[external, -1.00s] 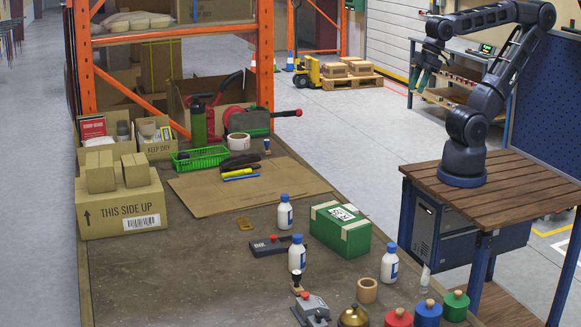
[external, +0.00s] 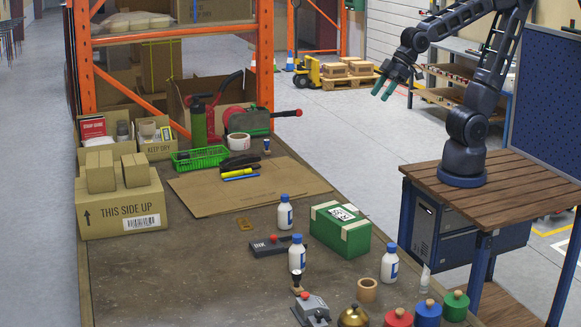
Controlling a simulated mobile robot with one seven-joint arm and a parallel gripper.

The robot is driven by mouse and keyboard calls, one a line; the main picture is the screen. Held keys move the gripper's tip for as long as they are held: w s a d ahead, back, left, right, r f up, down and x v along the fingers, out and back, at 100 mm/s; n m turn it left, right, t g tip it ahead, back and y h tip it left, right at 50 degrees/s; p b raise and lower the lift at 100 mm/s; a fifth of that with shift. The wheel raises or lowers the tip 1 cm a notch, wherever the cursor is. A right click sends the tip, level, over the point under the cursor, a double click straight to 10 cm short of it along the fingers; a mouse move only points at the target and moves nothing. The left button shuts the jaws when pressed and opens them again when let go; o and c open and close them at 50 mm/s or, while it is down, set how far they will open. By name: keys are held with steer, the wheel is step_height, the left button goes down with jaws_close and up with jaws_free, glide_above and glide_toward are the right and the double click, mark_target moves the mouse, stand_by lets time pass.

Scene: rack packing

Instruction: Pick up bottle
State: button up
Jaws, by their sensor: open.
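Three white bottles with blue caps stand upright on the brown table. One bottle (external: 285,214) is left of the green box, another bottle (external: 297,256) is nearer the front, and a third bottle (external: 389,265) is at the right edge. My gripper (external: 382,91) is open and empty, its green-tipped fingers pointing down and left. It is in the air, up and to the right of the bottles and apart from all of them.
A green box (external: 340,231) stands among the bottles. An ink pad (external: 271,246), a stamp (external: 297,282), a tape roll (external: 367,290) and a brass bell (external: 353,317) lie around them. A flat cardboard sheet (external: 200,195) covers the middle. Bare table shows at the front left.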

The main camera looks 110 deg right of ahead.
steer(key=w+f+t, duration=0.2)
steer(key=w+f, duration=0.2)
steer(key=w, duration=0.9)
steer(key=t, duration=0.6)
glide_above(282, 199)
steer(key=s+d, duration=0.1)
steer(key=s, duration=0.6)
step_height(282, 199, down, 12)
step_height(282, 199, down, 16)
steer(key=w+t+y, duration=0.1)
steer(key=w+t, duration=0.2)
steer(key=shift+w+a+f, duration=0.1)
steer(key=shift+w, duration=1.1)
steer(key=shift+w+a+f, duration=0.1)
steer(key=shift+w, duration=1.05)
jaws_close()
